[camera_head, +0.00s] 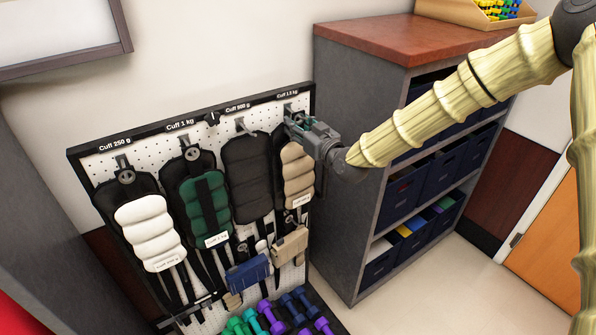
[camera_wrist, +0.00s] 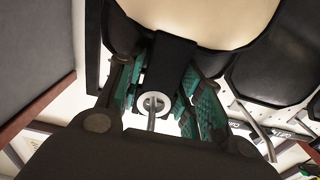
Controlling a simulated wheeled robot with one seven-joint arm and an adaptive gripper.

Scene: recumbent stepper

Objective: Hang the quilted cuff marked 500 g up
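In the head view, my gripper (camera_head: 303,124) is at the hook below the "Cuff 1.5 kg" label, over the top of a tan quilted cuff (camera_head: 297,170). The print on that cuff's tag is too small to read. In the wrist view, my fingers (camera_wrist: 160,85) stand on both sides of the cuff's black tab (camera_wrist: 172,62), apparently with a gap. A metal rod runs through the tab's ring (camera_wrist: 153,102). Below the 500 g label, a hook (camera_head: 241,126) looks bare above a black quilted-looking shape (camera_head: 247,175); whether that is a cuff I cannot tell.
A white cuff (camera_head: 148,231) hangs under the 250 g label and a green cuff (camera_head: 204,207) under 1 kg. Blue (camera_head: 248,273) and beige (camera_head: 290,245) items hang lower. Colored dumbbells (camera_head: 268,316) lie below. A grey shelf unit (camera_head: 352,150) stands close to the board's right.

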